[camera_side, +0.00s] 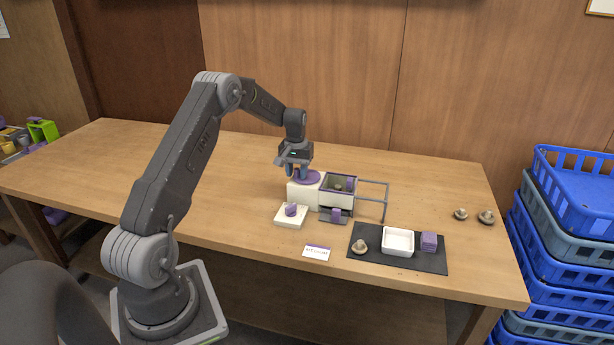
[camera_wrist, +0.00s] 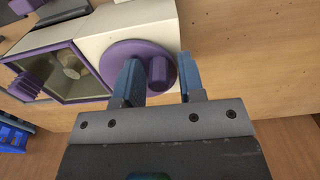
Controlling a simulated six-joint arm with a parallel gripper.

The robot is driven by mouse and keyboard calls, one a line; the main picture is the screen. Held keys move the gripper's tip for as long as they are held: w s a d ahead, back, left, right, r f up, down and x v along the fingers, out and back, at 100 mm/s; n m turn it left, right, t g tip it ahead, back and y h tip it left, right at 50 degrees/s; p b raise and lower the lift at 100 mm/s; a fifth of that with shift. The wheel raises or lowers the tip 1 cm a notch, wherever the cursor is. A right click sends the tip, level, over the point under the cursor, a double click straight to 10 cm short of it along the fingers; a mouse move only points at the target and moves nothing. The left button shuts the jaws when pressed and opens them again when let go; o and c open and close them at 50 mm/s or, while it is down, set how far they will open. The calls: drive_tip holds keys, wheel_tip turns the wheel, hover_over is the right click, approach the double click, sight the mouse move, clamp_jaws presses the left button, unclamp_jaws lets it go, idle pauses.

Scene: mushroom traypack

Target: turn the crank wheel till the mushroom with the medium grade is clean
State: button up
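The cleaning machine is a white box (camera_side: 303,194) with a purple crank wheel (camera_side: 308,177) on top; the wheel and its upright purple knob (camera_wrist: 160,71) show in the wrist view. My gripper (camera_side: 299,174) points down over the wheel. In the wrist view its blue fingers (camera_wrist: 159,68) are open, one on each side of the knob, with a visible gap on both sides. Beside the wheel is a glass-topped chamber (camera_wrist: 62,74) holding a brownish mushroom (camera_wrist: 72,66) and a purple brush (camera_wrist: 28,86). I cannot tell how clean the mushroom is.
A grey frame (camera_side: 373,183) stands right of the chamber. In front are a white block with a purple top piece (camera_side: 291,210), a card (camera_side: 316,253), and a dark mat (camera_side: 375,262) with a mushroom (camera_side: 360,247), white tray (camera_side: 397,253) and purple block (camera_side: 429,242). Two mushrooms (camera_side: 486,217) lie right.

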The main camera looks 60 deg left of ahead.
drive_tip(key=shift+o, duration=0.4)
drive_tip(key=shift+r, duration=2.25)
